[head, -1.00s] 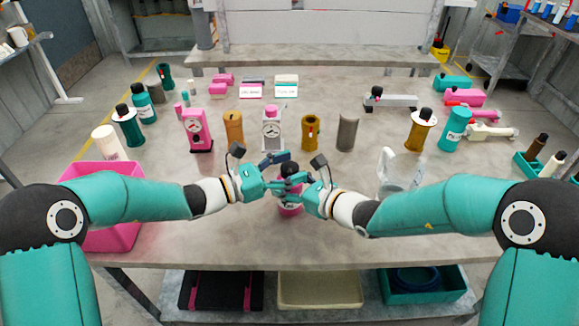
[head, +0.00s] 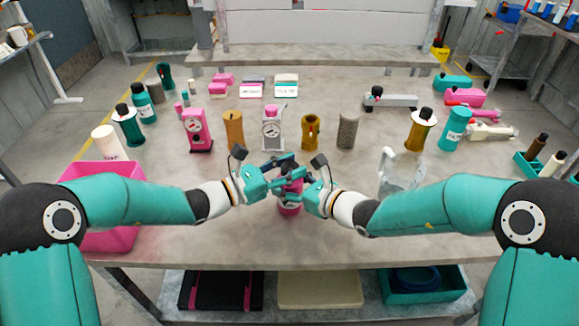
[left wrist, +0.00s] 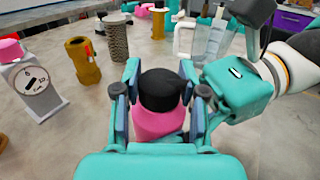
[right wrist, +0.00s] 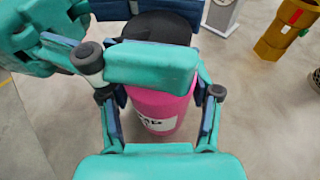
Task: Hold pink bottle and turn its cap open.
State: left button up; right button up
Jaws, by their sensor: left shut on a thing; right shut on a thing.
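The pink bottle (head: 289,208) stands upright near the front middle of the table, with a white label low on its side. Its black cap (left wrist: 160,88) is on top; in the head view the grippers largely hide it. My left gripper (head: 287,164) is shut on the cap, a finger pad on each side in the left wrist view. My right gripper (right wrist: 160,108) is shut on the pink body below the cap, as the right wrist view shows. The left gripper's fingers cross above it there and cover part of the bottle's top.
A clear jug (head: 398,172) stands right of my right gripper. A pink bin (head: 110,238) is at the left front edge. A row of bottles and cylinders, including a grey dial unit (head: 271,130), stands behind. The table in front of the bottle is clear.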

pick_arm(q)
jog(key=n+t+y, duration=0.3)
jog(key=t, duration=0.1)
jog(key=shift+d+r+n+t+y, duration=0.1)
jog(key=shift+n+t+y, duration=0.2)
jog(key=shift+n+y, duration=0.1)
jog(key=shift+n+t+y, duration=0.7)
jog(key=shift+y, duration=0.2)
jog(key=o, duration=1.2)
jog(key=v, duration=1.2)
